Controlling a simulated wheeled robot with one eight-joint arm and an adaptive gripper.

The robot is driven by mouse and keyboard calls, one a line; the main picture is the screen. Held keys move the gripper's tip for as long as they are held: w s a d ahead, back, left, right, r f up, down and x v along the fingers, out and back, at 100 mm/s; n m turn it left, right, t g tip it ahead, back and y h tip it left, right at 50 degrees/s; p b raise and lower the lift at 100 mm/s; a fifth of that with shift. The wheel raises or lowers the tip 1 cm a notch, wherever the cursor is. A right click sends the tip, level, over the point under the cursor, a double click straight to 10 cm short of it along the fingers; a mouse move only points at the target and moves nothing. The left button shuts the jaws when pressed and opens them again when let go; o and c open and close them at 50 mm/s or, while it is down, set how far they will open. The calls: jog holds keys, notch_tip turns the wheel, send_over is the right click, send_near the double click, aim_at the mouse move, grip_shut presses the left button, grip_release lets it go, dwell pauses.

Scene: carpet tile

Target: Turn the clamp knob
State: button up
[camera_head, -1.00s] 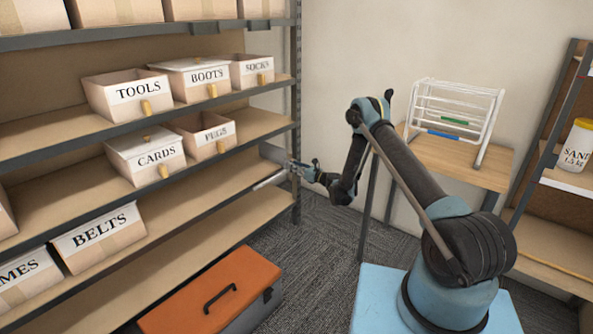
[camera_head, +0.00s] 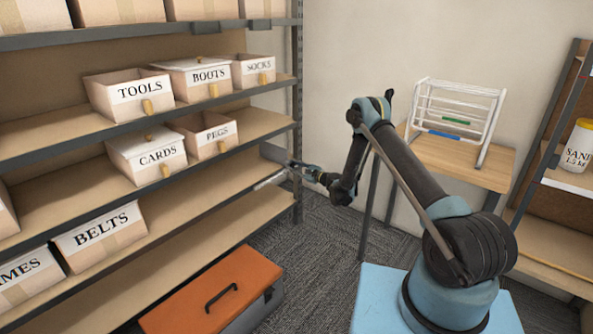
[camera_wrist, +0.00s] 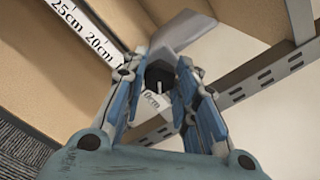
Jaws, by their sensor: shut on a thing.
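A dark round knob (camera_wrist: 158,76) with a pale line on it sits between my fingers in the wrist view. My gripper (camera_wrist: 158,70) is shut on the knob, with one blue-and-grey finger on each side. A white scale bar (camera_wrist: 84,32) marked in cm runs from the upper left towards the knob, partly hidden by a finger. A grey plate (camera_wrist: 185,32) stands just beyond the knob. In the head view my gripper (camera_head: 297,168) is at the right end of a lower shelf, beside the pale bar (camera_head: 270,179). The knob is too small to make out there.
The shelf rack (camera_head: 297,120) has a metal post close to my gripper. Boxes such as PEGS (camera_head: 218,135) and CARDS (camera_head: 160,155) stand on the shelf above. An orange-lidded toolbox (camera_head: 235,290) is on the carpet below. A wooden table with a white rack (camera_head: 455,118) stands behind my arm.

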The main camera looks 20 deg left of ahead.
jog(key=n, duration=0.6)
jog(key=shift+f+n, duration=0.1)
jog(key=shift+n, duration=0.2)
jog(key=n, duration=0.6)
jog(key=shift+f, duration=0.1)
jog(key=shift+d, duration=0.1)
jog(key=o, duration=1)
jog(key=shift+f, duration=0.1)
jog(key=shift+o, duration=0.2)
jog(key=shift+o, duration=0.5)
notch_tip(320, 180, up, 8)
jog(key=shift+r, duration=1.05)
jog(key=shift+c, duration=0.5)
